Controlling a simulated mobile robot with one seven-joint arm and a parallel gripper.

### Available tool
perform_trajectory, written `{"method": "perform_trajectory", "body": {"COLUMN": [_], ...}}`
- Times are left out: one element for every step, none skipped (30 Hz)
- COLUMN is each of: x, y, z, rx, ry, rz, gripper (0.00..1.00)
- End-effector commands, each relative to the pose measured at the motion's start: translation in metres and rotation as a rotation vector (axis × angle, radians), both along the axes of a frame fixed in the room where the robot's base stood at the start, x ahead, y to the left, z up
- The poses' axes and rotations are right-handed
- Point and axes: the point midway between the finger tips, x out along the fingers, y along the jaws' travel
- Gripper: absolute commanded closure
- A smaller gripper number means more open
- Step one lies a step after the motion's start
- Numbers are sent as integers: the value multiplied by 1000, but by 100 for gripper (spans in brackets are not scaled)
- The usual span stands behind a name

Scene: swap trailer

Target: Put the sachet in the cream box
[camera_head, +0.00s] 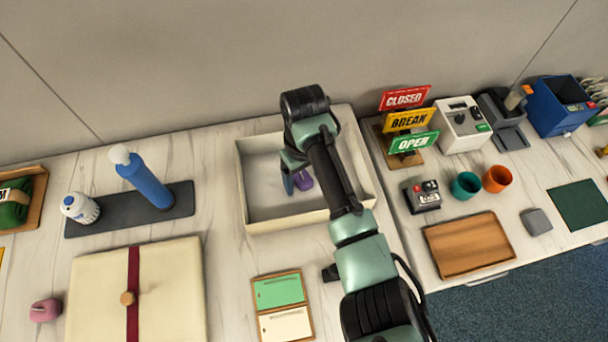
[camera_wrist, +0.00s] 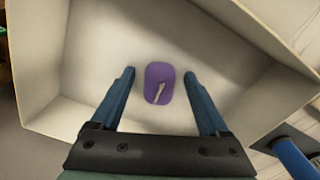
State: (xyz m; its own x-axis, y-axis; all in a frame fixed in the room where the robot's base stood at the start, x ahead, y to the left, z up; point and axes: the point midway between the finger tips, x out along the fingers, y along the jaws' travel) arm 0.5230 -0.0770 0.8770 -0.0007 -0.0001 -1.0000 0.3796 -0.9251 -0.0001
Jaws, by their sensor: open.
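The cream box (camera_head: 257,228) stands open, without a lid on it, at the middle of the table. A small purple piece with a pale mark, which looks like the sachet (camera_wrist: 152,92), lies on the box floor. It also shows in the head view (camera_head: 304,181), partly hidden by my gripper. My gripper (camera_head: 296,186) reaches down into the box and is open. In the wrist view its two blue fingers (camera_wrist: 159,74) stand apart on either side of the sachet, with gaps on both sides. I cannot tell their exact height above the floor.
The box walls (camera_wrist: 45,45) surround my gripper. A cream panel with a red strap (camera_head: 180,290) lies at front left. A blue bottle (camera_head: 146,182) stands on a dark mat left of the box. Signs (camera_head: 411,120) stand to the right.

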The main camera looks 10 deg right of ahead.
Motion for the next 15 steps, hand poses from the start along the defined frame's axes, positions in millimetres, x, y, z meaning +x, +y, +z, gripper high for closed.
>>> {"method": "perform_trajectory", "body": {"x": [0, 0, 1, 1, 1, 1, 1, 1, 2, 2, 1, 2, 2, 2, 2], "y": [0, 0, 0, 0, 0, 0, 0, 0, 0, 0, 0, 0, 0, 0, 0], "z": [2, 4, 7, 10, 15, 21, 27, 33, 42, 49, 56, 65, 72, 79, 87], "rx": [-1, -1, -1, 0, 1, 0, 0, 0, 0, 0, 0, 0, 0, 0, 0], "ry": [-1, -1, -1, -2, -4, -3, -5, -4, -5, -5, -5, -5, -7, -5, -4], "rz": [0, 0, 1, 1, 1, 0, 1, 1, 0, 0, 1, 1, 1, 1, 1], "gripper": [21, 21, 21, 21, 21, 21, 21, 21, 21, 21, 21, 21, 21, 21, 21]}}
